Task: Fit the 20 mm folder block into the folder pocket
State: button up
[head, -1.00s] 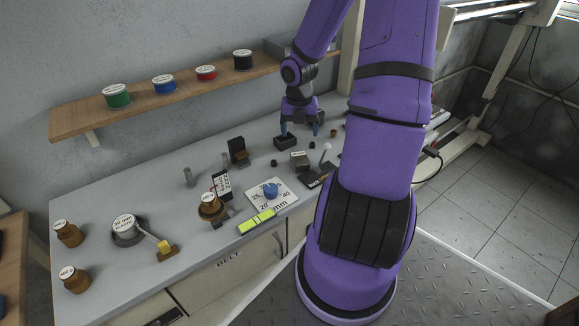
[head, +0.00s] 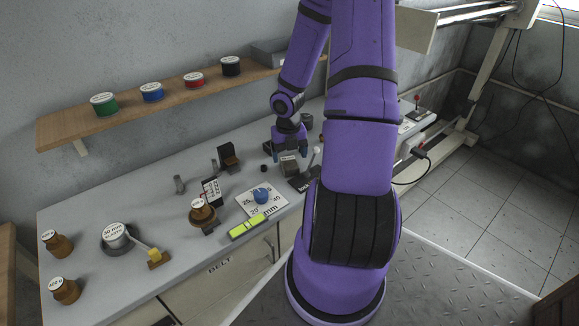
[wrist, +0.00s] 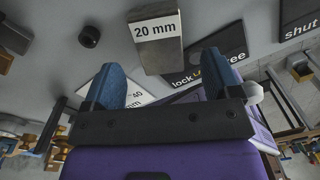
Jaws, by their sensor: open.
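The 20 mm folder block (wrist: 160,50) is a grey block with a white "20 mm" label on top, standing on the bench. It lies just beyond my fingertips in the wrist view, and in the head view (head: 289,169) it stands just below my gripper (head: 290,156). My gripper is open and empty; its two blue fingers show in the wrist view (wrist: 160,80), with the block between their lines but not clasped. I cannot tell surely which part is the folder pocket; a dark box (head: 268,148) is partly hidden behind my gripper.
A dark "lock/free" plate (wrist: 205,72) lies close beside the block, with a white-knobbed lever (head: 316,151) near it. A small black cylinder (wrist: 89,37) stands left of the block. A dial card (head: 262,200) with a blue knob and a dark upright holder (head: 228,157) are further left.

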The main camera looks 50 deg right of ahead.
aim_at(289, 162)
jog(key=shift+w+d+f, duration=0.1)
jog(key=shift+f, duration=2)
jog(key=c, duration=1.2)
jog(key=shift+r, duration=0.15)
